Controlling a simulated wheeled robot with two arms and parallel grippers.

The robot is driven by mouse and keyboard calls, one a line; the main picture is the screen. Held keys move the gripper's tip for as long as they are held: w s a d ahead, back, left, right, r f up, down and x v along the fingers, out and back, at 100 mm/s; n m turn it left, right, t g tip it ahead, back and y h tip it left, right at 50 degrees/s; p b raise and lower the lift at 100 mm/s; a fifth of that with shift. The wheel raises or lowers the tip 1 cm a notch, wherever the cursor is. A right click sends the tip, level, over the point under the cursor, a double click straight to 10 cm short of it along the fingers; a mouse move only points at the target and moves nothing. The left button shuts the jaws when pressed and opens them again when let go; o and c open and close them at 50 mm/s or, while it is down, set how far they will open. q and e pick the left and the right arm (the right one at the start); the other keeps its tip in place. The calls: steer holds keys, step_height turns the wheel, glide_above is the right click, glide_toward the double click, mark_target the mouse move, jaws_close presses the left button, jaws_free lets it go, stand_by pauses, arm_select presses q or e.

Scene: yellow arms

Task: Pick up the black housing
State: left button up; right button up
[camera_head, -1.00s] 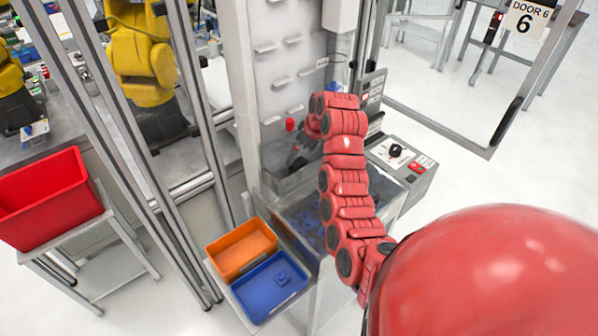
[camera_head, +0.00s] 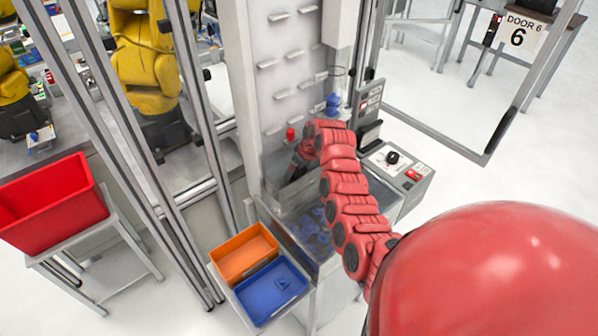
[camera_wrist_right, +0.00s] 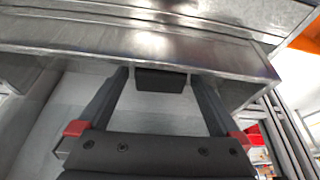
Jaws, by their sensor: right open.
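A small dark block, which looks like the black housing (camera_wrist_right: 160,81), shows in the right wrist view at the lip of a metal ledge. My right gripper (camera_wrist_right: 160,73) is open, with one finger on each side of the block; I cannot tell whether they touch it. In the head view my right gripper (camera_head: 298,165) is at the foot of the white panel, mostly hidden by my red arm and the machine's metal walls. The housing cannot be made out there. My left gripper is not in view.
A metal ledge (camera_wrist_right: 150,45) crosses close above the fingertips. Beside the machine are an orange tray (camera_head: 243,252) and a blue tray (camera_head: 262,300). A clear-walled bin (camera_head: 318,265) holds blue parts. A blue part (camera_head: 333,103) is by the panel (camera_head: 285,60). A control box (camera_head: 408,180) stands right.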

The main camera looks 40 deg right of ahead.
steer(key=shift+c, duration=0.2)
steer(key=c, duration=1.3)
